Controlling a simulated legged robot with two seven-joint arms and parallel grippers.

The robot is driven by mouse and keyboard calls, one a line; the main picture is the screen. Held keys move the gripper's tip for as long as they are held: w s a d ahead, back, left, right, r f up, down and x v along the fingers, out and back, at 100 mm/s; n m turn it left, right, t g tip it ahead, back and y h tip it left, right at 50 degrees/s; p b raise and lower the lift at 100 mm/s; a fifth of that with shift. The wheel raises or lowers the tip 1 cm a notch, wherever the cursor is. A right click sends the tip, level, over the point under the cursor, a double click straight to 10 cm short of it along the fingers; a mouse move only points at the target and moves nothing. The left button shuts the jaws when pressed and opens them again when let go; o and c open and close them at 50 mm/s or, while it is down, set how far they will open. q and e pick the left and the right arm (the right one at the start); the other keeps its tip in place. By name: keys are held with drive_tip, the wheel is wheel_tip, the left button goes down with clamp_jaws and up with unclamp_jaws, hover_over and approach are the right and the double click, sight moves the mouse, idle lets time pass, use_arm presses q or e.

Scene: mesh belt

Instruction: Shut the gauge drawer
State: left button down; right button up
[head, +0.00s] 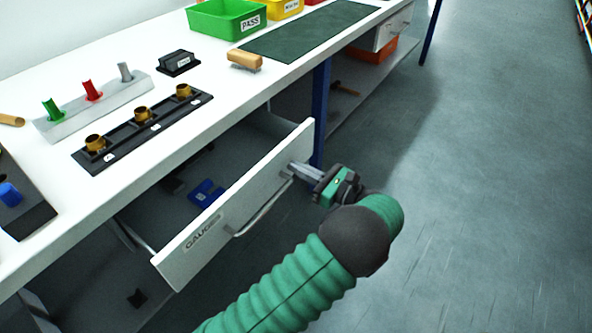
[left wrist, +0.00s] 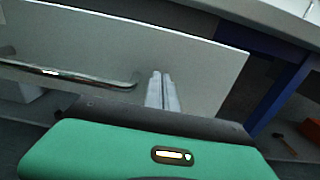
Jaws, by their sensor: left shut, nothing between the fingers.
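The gauge drawer (head: 232,212) hangs open under the white bench, with a "GAUGE" label on its front and a bar handle (head: 264,208). A blue item lies inside it. My left gripper (head: 293,167) is shut and empty, with its fingertips at the outer face of the drawer front, near the end of the handle. In the left wrist view the shut fingers (left wrist: 162,92) point at the white drawer front (left wrist: 120,45), beside the handle (left wrist: 70,73). I cannot tell for sure whether the tips touch it. My right gripper is not in view.
A blue bench leg (head: 320,110) stands just beyond the drawer. On the bench top (head: 215,85) are a black rack with brass pieces (head: 143,128), a wooden-handled brush (head: 244,60) and a green bin (head: 225,18). The floor to the right is clear.

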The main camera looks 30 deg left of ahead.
sight(257, 158)
use_arm(q)
drive_tip(key=a+p, duration=0.1)
drive_tip(key=a, duration=0.1)
drive_tip(key=a+p, duration=0.1)
drive_tip(key=a, duration=0.1)
drive_tip(key=a+p, duration=0.1)
drive_tip(key=a, duration=0.1)
drive_tip(key=shift+w+a+r+p, duration=0.25)
drive_tip(key=shift+a+r+p, duration=0.05)
drive_tip(key=shift+r+p, duration=0.1)
drive_tip(key=a, duration=0.2)
drive_tip(key=a+p, duration=0.1)
drive_tip(key=a, duration=0.4)
drive_tip(key=shift+w+a+f+p, duration=0.3)
drive_tip(key=shift+p, duration=0.05)
drive_tip(key=shift+a, duration=0.15)
drive_tip(key=shift+r, duration=0.15)
drive_tip(key=shift+w, duration=0.1)
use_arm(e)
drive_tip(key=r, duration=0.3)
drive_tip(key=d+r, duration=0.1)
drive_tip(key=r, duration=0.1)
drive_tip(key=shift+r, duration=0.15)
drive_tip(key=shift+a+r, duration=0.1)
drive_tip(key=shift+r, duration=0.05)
